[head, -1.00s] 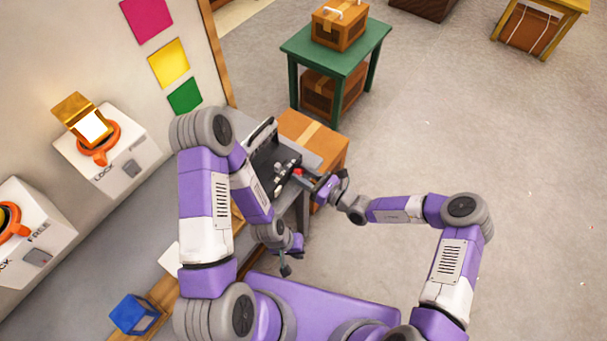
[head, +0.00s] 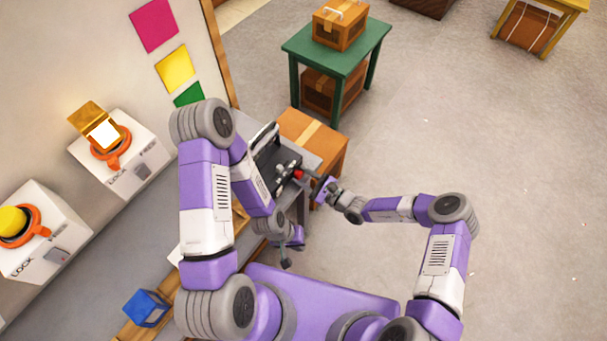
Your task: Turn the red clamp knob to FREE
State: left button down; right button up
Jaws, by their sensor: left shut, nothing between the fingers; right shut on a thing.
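The red clamp knob (head: 298,174) is a small red spot on the right end of a dark device (head: 272,165) at the far end of the grey bench. My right gripper (head: 307,179) reaches in from the right and is shut on the knob. Its fingers partly cover the knob, and I cannot read any mark beside it. My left arm hides part of the device and bench.
Two white boxes with orange collars, one (head: 38,240) with a yellow button and one (head: 120,165) with a raised yellow flap, stand on the left. A blue block (head: 146,308) lies near the front. A cardboard box (head: 318,140) stands behind the device. Open floor lies right.

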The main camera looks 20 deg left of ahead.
dwell(0.4)
jog(key=o, duration=1)
jog(key=shift+o, duration=0.2)
jog(key=v, duration=0.7)
jog(key=shift+d+p, duration=0.3)
jog(key=shift+s, duration=0.1)
